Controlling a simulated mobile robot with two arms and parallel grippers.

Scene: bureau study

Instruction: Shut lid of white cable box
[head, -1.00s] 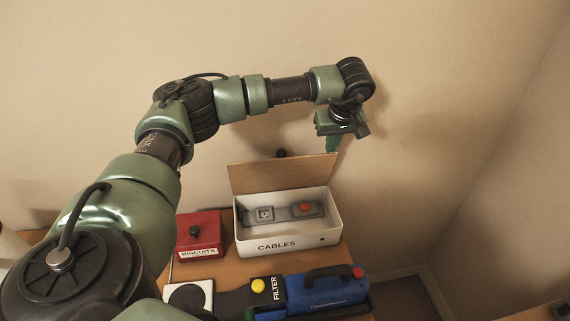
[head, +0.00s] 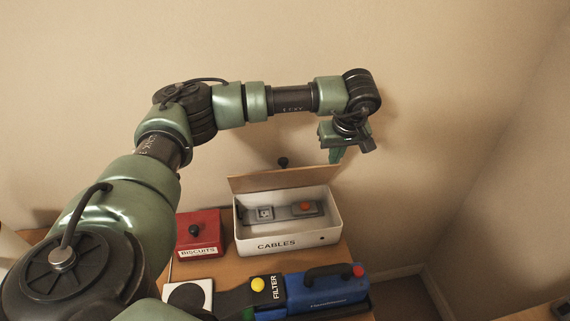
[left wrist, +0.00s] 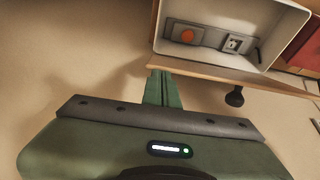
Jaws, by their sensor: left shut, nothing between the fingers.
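The white cable box (head: 282,243), marked CABLES, stands on the desk against the wall. The box (left wrist: 204,52), the lid's edge (left wrist: 240,78) and the knob (left wrist: 235,97) also show in the left wrist view. Inside lie a grey socket piece and a grey piece with an orange button. My left gripper (head: 335,157) is shut and empty, at the lid's right upper corner; I cannot tell whether it touches. My right gripper is not in view.
A red biscuit box (head: 199,232) with a black knob stands left of the cable box. A blue device (head: 318,291) with a black handle and a black FILTER part (head: 271,287) lie in front. Bare wall rises behind.

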